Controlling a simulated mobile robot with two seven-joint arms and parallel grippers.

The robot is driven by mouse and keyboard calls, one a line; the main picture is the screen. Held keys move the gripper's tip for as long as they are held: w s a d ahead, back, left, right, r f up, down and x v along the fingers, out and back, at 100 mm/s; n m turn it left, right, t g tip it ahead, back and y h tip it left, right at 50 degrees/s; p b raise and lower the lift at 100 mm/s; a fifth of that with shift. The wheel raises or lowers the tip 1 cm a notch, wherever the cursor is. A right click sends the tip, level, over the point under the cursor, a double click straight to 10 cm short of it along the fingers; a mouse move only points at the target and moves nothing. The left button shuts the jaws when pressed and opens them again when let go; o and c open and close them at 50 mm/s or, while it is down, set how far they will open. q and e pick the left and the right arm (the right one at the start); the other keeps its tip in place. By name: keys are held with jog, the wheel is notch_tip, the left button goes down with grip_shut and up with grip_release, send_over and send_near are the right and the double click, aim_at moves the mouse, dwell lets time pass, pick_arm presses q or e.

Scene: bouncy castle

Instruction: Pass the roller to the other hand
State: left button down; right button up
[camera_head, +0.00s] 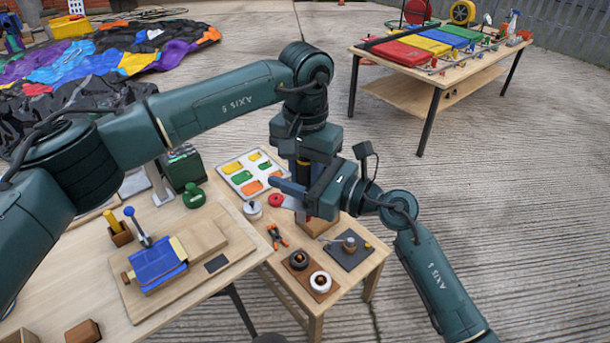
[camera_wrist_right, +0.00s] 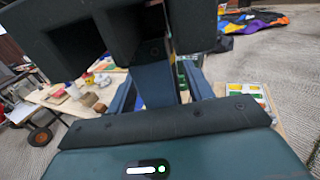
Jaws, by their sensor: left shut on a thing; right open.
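My left gripper (camera_head: 303,163) points down over the small table and is shut on an upright piece with a dark and yellow handle, which I take for the roller (camera_head: 303,173). Most of it is hidden by the grippers. My right gripper (camera_head: 296,190) comes in from the right, level, just below the left gripper. Its blue fingers are open around or beside the held piece; I cannot tell which. In the right wrist view the open right fingers (camera_wrist_right: 160,92) show, with the dark left gripper (camera_wrist_right: 110,35) close in front. The roller is not clear there.
A board with blue cloth (camera_head: 158,264) lies on the left bench. Another table (camera_head: 430,75) stands back right.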

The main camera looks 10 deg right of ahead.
jog(key=shift+c, duration=0.3)
pick_arm(q)
jog(key=shift+w, duration=0.1)
pick_arm(e)
jog(key=shift+s+a, duration=0.1)
jog(key=c, duration=1)
pick_arm(q)
jog(key=c, duration=1.1)
grip_release()
pick_arm(e)
jog(key=shift+a+r, duration=0.1)
grip_shut()
